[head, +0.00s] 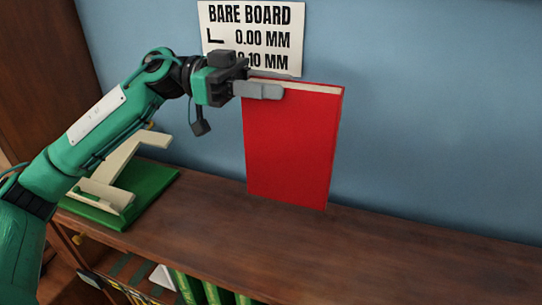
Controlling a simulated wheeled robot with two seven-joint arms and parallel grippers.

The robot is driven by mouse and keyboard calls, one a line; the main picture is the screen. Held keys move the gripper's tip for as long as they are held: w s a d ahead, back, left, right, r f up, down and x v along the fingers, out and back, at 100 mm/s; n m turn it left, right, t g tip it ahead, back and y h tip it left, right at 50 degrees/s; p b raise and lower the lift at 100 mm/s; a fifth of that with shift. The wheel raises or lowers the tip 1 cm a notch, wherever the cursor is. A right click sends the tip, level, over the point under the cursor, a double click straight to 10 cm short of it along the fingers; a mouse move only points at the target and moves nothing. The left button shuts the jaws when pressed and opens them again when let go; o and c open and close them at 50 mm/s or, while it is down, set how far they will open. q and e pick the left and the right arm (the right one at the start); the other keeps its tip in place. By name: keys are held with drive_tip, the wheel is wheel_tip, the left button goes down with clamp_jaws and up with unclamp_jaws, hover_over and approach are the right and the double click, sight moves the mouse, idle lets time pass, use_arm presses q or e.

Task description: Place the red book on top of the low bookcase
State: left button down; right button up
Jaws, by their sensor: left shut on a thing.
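The red book (293,150) is upright with its cover facing me, over the brown wooden top of the low bookcase (330,255). Its lower edge is at or just above the top, near the back wall; I cannot tell if it touches. My left gripper (262,90) is shut on the book's upper left corner, with a grey finger across the front of the cover. The other finger is hidden behind the book. My right gripper is not in view.
A green-based cream stand (125,185) is on the bookcase top at the left, partly behind my arm. A lettered sign (250,35) is on the blue wall behind. The top is clear to the right.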

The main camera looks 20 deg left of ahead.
sight(270, 159)
use_arm(q)
wheel_tip(270, 159, down, 9)
drive_tip(key=shift+r+p, duration=0.2)
drive_tip(key=shift+p, duration=0.55)
drive_tip(key=shift+f+p, duration=0.45)
drive_tip(key=shift+f, duration=1.9)
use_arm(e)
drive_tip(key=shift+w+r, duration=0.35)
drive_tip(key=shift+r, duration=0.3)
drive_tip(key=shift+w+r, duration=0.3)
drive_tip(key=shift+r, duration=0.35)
use_arm(q)
drive_tip(key=shift+f, duration=0.1)
drive_tip(key=c, duration=1)
unclamp_jaws()
drive_tip(key=shift+f, duration=0.15)
drive_tip(key=shift+o, duration=0.2)
